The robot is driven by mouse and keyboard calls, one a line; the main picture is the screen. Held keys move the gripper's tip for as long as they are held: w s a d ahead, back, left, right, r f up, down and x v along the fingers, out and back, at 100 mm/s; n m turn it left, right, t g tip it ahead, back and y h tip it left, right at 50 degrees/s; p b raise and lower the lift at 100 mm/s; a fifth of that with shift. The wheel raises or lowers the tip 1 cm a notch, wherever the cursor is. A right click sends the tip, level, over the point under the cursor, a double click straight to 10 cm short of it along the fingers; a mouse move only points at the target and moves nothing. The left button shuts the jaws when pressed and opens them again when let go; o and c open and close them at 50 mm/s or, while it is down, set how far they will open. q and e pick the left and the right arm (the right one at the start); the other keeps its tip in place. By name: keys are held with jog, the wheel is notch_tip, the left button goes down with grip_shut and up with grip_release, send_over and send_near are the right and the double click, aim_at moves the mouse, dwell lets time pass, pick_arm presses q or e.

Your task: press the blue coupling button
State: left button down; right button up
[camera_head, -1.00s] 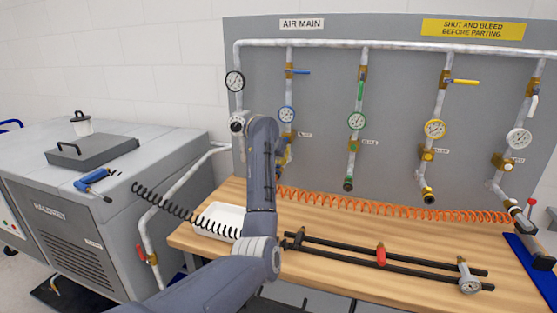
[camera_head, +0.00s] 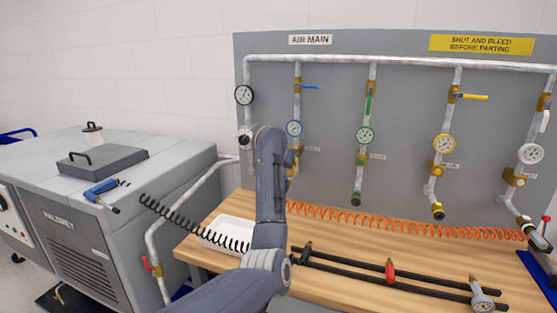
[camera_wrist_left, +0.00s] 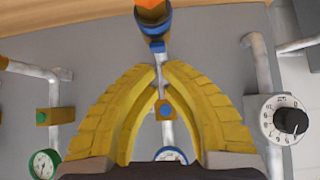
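The blue-marked drop, with its blue-rimmed gauge (camera_head: 294,128), hangs on the grey panel, and its lower end is mostly hidden by my left arm in the head view. In the left wrist view, which looks upside down, the coupling's blue collar (camera_wrist_left: 152,24) is at top centre, with a small blue button (camera_wrist_left: 157,46) beside it. My left gripper (camera_wrist_left: 161,70) has yellow fingers with tips almost together, nothing clearly between them, just below that button in the picture. Contact cannot be told. A brass block with another blue dot (camera_wrist_left: 165,110) shows between the fingers. My right gripper is out of view.
Drops with green (camera_head: 365,135), yellow (camera_head: 444,144) and white (camera_head: 531,154) gauges stand to the right. An orange coiled hose (camera_head: 400,225) runs along the bench back. A white tray (camera_head: 208,237) and black rails (camera_head: 350,268) lie on the wooden bench.

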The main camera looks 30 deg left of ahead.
pick_arm(q)
jog(key=v, duration=1.1)
jog(key=shift+w+r, duration=0.3)
jog(key=shift+r, duration=0.2)
jog(key=shift+a, duration=0.15)
